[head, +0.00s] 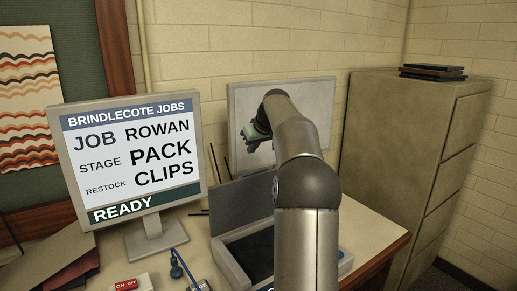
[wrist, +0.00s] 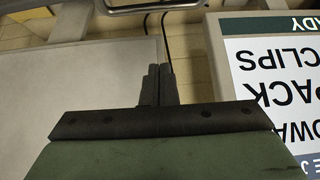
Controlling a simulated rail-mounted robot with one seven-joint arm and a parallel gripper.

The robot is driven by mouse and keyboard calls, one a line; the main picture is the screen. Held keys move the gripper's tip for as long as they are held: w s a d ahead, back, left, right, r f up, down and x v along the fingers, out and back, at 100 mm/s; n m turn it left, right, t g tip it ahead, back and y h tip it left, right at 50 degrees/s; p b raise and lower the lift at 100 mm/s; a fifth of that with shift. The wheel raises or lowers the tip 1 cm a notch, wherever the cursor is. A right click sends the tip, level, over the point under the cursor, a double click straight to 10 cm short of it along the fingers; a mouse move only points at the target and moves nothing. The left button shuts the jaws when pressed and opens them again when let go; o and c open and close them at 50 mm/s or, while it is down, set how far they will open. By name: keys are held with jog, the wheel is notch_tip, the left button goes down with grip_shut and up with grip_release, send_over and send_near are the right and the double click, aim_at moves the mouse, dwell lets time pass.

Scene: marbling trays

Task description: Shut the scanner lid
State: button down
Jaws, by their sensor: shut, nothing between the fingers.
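The scanner (head: 232,268) sits on the desk in the head view, partly hidden behind my arm. Its grey lid (head: 232,205) stands raised at the back, and the dark bed below is uncovered. My gripper (wrist: 156,86) shows in the wrist view with its two dark fingers together and nothing between them. In the head view my green gripper body (head: 258,134) is above and behind the lid, apart from it, in front of a pale panel. The fingertips are hard to make out there. I cannot identify the scanner in the wrist view.
A monitor (head: 132,150) reading "READY" stands left of the scanner; it also shows in the wrist view (wrist: 275,75). The pale framed panel (head: 310,105) is behind my arm. A filing cabinet (head: 400,150) stands right. A red-labelled switch (head: 127,284) and blue-handled item (head: 176,270) are at the front.

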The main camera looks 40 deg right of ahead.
jog(key=f, duration=0.2)
jog(key=f+p, duration=0.1)
jog(key=f, duration=0.4)
jog(key=shift+w+p, duration=0.3)
jog(key=shift+s+f+b, duration=0.1)
jog(key=shift+f+b, duration=0.05)
jog(key=shift+b, duration=0.25)
